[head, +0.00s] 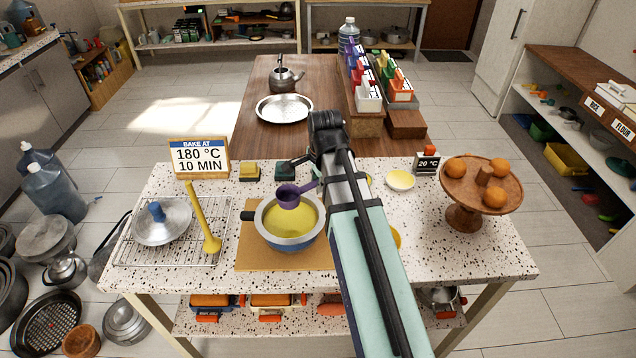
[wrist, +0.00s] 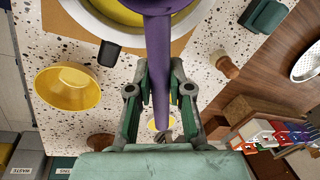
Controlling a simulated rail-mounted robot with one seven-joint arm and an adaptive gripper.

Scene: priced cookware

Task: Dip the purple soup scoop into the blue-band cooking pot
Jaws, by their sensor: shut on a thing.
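The blue-band cooking pot (head: 290,243) stands on a tan board on the speckled counter, with yellow soup inside. It shows at the top of the wrist view (wrist: 98,18). The purple soup scoop (head: 288,197) is over the pot's far half, its bowl upright and appearing above the soup. My gripper (wrist: 160,98) is shut on the scoop's purple handle (wrist: 160,70), which runs between the fingers. In the head view my arm hides most of the gripper, just right of the pot. The underside of the scoop is hard to judge for contact with the soup.
A bake sign (head: 199,158) stands behind. A yellow bowl (wrist: 68,88) and a cake stand (head: 470,195) with oranges are to the pot's right in the room.

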